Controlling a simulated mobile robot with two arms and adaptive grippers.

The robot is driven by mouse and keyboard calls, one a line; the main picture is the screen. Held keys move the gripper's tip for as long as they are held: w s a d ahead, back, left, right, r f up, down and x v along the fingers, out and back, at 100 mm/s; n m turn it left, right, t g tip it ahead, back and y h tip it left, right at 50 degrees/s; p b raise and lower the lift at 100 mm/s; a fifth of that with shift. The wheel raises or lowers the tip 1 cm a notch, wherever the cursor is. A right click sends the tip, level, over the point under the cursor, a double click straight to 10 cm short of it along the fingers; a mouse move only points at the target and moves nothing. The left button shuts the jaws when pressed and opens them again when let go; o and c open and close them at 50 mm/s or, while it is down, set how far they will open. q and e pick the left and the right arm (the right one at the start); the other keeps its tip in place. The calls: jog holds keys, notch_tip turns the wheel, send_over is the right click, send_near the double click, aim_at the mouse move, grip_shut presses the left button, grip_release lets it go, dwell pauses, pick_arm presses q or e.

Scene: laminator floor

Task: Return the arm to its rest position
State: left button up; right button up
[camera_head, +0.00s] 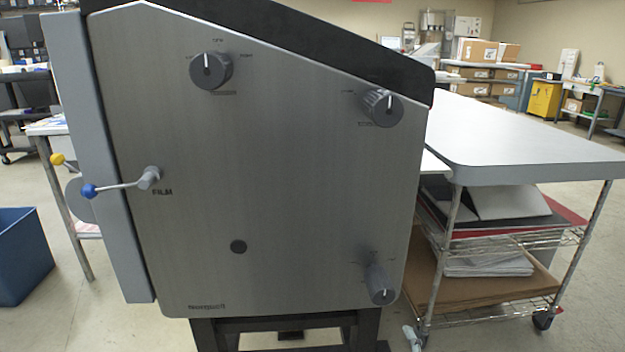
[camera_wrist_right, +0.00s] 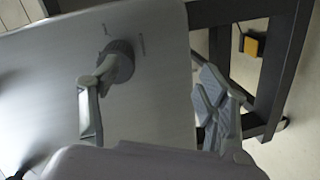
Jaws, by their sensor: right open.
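The laminator's grey side panel (camera_head: 250,180) fills the middle of the head view. It carries an upper left knob (camera_head: 211,70), an upper right knob (camera_head: 383,107) and a lower right knob (camera_head: 378,284). In the right wrist view, my right gripper (camera_wrist_right: 155,78) is open and empty, with its fingers spread in front of the panel. A dark round knob (camera_wrist_right: 120,62) shows just beyond the left finger's tip; whether they touch I cannot tell. A small light grey piece at the head view's bottom edge may be part of my right gripper. My left gripper is not in view.
A film lever (camera_head: 118,186) with a blue ball sticks out at the panel's left. A white-topped cart (camera_head: 530,160) with loaded shelves stands close on the right. A blue bin (camera_head: 22,255) stands at far left. The dark stand (camera_wrist_right: 275,75) shows in the wrist view.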

jog(key=s+d+f+m+g, duration=0.1)
jog(key=s+f+m+g, duration=0.2)
jog(key=s+f, duration=0.35)
jog(key=s+d+f+m+g, duration=0.1)
jog(key=s+f+m+g, duration=0.25)
jog(key=f, duration=0.65)
jog(key=s+a+f+m+g, duration=0.25)
jog(key=s+f, duration=0.35)
jog(key=s, duration=0.3)
jog(key=s+a+f+m+g, duration=0.1)
jog(key=s+f+m+g, duration=0.1)
jog(key=s+f+g, duration=0.5)
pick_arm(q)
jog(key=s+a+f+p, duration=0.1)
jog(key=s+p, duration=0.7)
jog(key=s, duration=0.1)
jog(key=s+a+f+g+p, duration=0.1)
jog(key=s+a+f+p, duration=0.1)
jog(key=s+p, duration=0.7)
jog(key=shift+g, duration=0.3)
pick_arm(e)
jog(key=s+d+f, duration=0.1)
jog(key=s, duration=0.9)
jog(key=s+d+f+t, duration=0.1)
jog(key=s+d, duration=0.1)
jog(key=s, duration=0.9)
jog(key=shift+d+y, duration=0.25)
jog(key=shift+y, duration=0.05)
